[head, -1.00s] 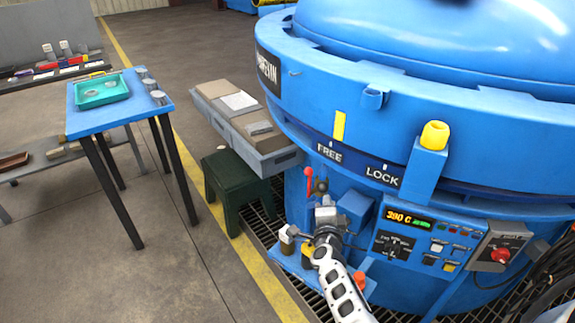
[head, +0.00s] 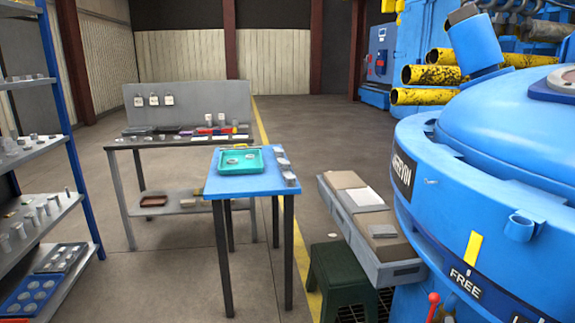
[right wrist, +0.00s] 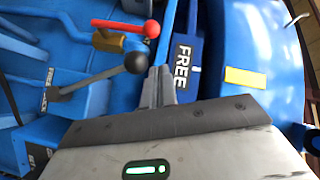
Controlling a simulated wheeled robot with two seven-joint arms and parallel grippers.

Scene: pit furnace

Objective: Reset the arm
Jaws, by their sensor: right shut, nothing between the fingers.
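My right gripper (right wrist: 160,86) shows in the right wrist view with its fingers shut together and nothing between them. It points toward the blue pit furnace (head: 480,195), near the FREE label (right wrist: 181,67). A lever with a black knob (right wrist: 137,62) and a red-handled valve (right wrist: 150,28) appear just beyond and to the left of the fingers. In the head view only the red handle tip (head: 433,298) shows at the bottom edge. Neither gripper is visible in the head view, and my left gripper is in no frame.
A blue table (head: 212,185) with a teal tray (head: 258,166) stands mid-floor. A green stool (head: 338,274) and a grey crate with boxes (head: 400,274) stand beside the furnace. A grey workbench (head: 120,142) is behind, shelves (head: 35,83) at left. The floor between is open.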

